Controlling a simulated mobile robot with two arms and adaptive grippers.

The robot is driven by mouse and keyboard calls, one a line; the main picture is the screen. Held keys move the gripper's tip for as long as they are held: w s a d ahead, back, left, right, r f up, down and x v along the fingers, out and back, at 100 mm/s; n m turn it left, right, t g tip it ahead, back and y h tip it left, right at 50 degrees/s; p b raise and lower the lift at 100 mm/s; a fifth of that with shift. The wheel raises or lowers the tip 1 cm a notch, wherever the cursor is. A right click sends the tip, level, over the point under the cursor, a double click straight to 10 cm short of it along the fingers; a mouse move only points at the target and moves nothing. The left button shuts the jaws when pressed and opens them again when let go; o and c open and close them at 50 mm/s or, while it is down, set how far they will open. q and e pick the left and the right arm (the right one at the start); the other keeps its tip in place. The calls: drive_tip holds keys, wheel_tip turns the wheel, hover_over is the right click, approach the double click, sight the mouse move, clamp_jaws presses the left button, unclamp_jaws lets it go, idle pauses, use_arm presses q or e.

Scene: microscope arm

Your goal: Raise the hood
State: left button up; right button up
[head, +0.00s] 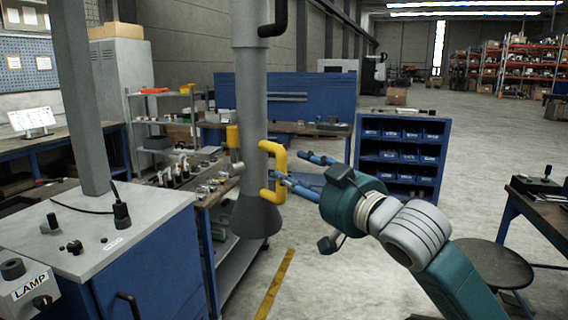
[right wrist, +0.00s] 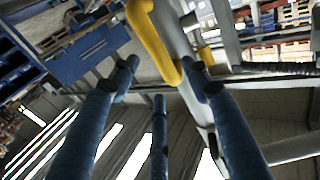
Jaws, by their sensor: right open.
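The hood (head: 256,214) is a dark grey cone at the lower end of a thick vertical grey pipe (head: 250,110), hanging above the floor. A yellow handle (head: 264,195) is fixed to the pipe's right side just above the cone. My right gripper (head: 289,166) is open, with blue fingers pointing left at the handle. In the right wrist view the handle (right wrist: 158,42) lies between and just beyond the spread fingertips (right wrist: 160,72). I cannot tell whether any finger touches it. My left gripper is not in view.
A blue cabinet with a grey top (head: 130,235) stands at the left front. A round stool (head: 490,265) and a dark table (head: 540,205) are at the right.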

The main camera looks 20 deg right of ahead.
sight(286, 168)
drive_tip(key=p+x, duration=0.1)
drive_tip(key=x, duration=0.5)
clamp_jaws()
